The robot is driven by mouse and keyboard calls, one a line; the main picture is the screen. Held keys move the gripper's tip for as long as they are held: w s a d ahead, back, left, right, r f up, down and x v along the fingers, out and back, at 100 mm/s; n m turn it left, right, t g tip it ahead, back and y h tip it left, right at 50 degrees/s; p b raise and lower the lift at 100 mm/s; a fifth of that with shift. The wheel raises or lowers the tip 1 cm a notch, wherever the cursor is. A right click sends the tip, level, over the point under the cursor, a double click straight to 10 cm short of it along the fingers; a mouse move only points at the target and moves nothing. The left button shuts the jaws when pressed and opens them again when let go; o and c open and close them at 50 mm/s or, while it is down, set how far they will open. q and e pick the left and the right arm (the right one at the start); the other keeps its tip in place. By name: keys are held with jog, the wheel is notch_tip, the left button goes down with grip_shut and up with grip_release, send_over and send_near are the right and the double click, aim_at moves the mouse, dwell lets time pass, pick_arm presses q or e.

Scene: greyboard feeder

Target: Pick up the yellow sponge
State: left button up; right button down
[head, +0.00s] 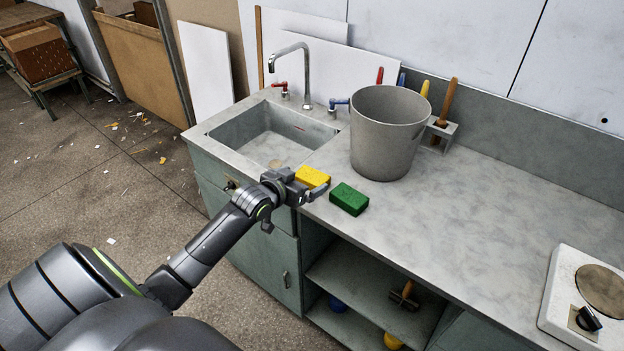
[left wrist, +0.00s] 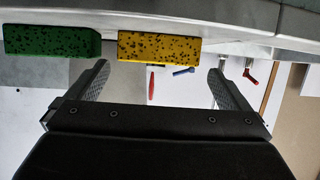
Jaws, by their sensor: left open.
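The yellow sponge (head: 313,176) lies on the worktop near its front edge, just right of the sink. My left gripper (head: 309,188) is at the sponge, open, and hides part of it in the head view. In the left wrist view, which appears upside down, the yellow sponge (left wrist: 160,48) shows dark speckles. It lies ahead of and between the two spread fingers (left wrist: 158,68), with a gap on each side. I cannot tell whether a fingertip touches it. My right gripper is not in view.
A green sponge (head: 349,199) lies close to the right of the yellow one; it also shows in the left wrist view (left wrist: 52,41). A grey bucket (head: 386,135) stands behind. The sink (head: 230,128) is left. The worktop (head: 470,200) is clear toward the hotplate (head: 560,290).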

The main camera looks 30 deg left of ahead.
aim_at(310, 177)
pick_arm(q)
jog(key=shift+p+x, duration=0.3)
jog(key=shift+x, duration=2.35)
jog(key=shift+d+f, duration=0.15)
jog(key=shift+s, duration=0.1)
jog(key=shift+c, duration=0.4)
jog(key=c, duration=0.8)
notch_tip(310, 177, up, 10)
jog(key=shift+r, duration=0.1)
